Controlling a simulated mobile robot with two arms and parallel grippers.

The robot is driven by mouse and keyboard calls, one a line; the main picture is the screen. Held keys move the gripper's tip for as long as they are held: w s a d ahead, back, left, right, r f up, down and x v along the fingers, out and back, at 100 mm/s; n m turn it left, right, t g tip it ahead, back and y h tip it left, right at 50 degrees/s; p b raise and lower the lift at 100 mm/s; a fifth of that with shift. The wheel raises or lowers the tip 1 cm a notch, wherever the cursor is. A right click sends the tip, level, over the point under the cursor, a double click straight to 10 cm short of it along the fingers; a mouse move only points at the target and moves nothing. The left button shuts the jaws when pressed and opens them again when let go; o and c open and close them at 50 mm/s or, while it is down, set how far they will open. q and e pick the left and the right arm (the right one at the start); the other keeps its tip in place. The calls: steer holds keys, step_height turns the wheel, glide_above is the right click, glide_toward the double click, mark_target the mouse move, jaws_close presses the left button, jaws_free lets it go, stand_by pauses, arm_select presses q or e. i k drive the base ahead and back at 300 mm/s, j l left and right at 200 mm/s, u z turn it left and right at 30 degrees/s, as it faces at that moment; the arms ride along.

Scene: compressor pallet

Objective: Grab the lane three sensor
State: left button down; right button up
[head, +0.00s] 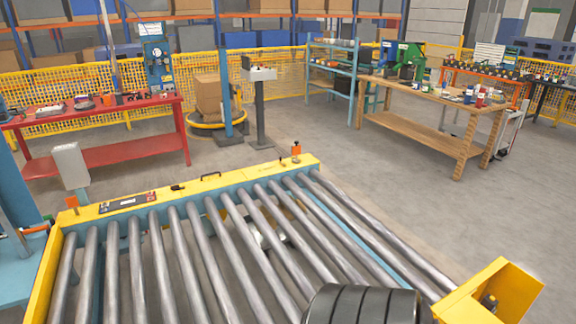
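No label for lane three can be read, so I cannot tell which part is the lane three sensor. A small orange sensor-like piece (296,152) stands on the far right corner of the yellow conveyor rail. Another small orange piece (72,203) sits at the rail's left end. A small dark part (489,301) shows inside a yellow bracket (513,284) at the lower right. Neither of my grippers is in view.
A roller conveyor (190,250) fills the foreground. A black ribbed round shape (362,306) covers its lower right. A red table (100,112) stands at back left and a wooden workbench (430,95) at back right. The floor beyond the conveyor is largely open.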

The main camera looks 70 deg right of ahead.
mark_target(490, 305)
steer(key=z, duration=3.75)
steer(key=k, duration=0.3)
steer(key=i+l, duration=0.6)
steer(key=l, duration=0.2)
steer(key=i+l+u, duration=0.1)
steer(key=i+l, duration=0.2)
steer(key=l, duration=0.15)
